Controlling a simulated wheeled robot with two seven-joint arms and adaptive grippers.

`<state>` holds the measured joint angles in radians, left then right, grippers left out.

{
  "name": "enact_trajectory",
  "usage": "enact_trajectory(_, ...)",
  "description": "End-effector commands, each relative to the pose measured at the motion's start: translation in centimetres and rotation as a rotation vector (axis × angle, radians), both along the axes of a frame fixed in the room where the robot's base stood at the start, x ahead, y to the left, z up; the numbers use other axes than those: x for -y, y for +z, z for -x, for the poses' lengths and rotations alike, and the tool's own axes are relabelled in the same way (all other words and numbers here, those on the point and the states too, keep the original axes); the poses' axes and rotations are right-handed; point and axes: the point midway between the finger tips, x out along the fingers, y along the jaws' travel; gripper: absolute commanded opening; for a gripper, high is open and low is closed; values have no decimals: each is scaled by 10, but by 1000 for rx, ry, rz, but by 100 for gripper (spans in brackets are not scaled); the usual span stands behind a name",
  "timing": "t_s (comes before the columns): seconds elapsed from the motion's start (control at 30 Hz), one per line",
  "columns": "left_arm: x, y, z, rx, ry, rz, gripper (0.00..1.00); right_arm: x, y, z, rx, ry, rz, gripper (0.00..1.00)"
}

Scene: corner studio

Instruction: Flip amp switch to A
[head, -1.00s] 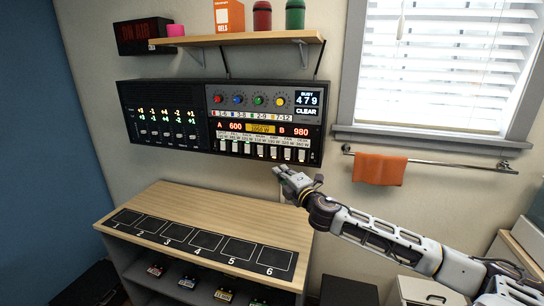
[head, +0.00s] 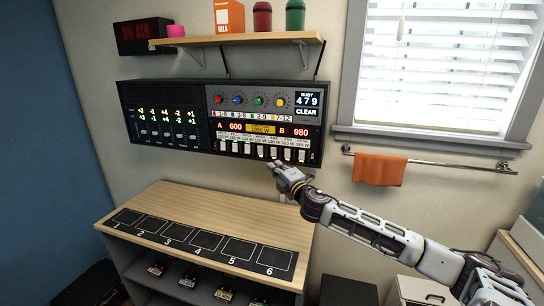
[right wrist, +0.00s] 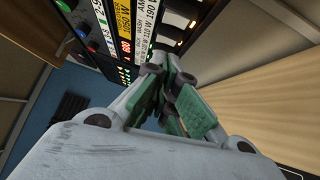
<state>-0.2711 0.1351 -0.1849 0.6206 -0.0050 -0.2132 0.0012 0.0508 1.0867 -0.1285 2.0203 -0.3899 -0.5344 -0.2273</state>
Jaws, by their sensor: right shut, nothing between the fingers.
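The black control panel (head: 264,118) hangs on the wall. Its lower right part has a row of white switches (head: 248,149) under small labels; the amp label is too small to single out surely. My right gripper (head: 275,167) is shut and empty, just below the row's right half. In the right wrist view its green-padded fingers (right wrist: 165,88) are together near the panel's labels (right wrist: 143,32); they partly hide the switches. Contact cannot be told. My left gripper is not in view.
A wooden bench (head: 225,212) with a strip of numbered squares (head: 205,241) stands below. A shelf (head: 235,40) is above the panel. An orange towel (head: 378,169) hangs on a rail to the right.

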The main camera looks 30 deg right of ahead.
Motion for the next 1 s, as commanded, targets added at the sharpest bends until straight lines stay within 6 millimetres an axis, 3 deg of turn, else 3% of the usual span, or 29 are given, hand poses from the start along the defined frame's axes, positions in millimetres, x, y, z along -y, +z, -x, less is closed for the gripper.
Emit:
enact_trajectory(0.5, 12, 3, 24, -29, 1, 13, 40, 2, 3, -24, 1, -1, -1, 0)
enact_trajectory(1.0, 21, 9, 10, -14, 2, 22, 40, 4, 6, -50, 1, -1, -1, 0)
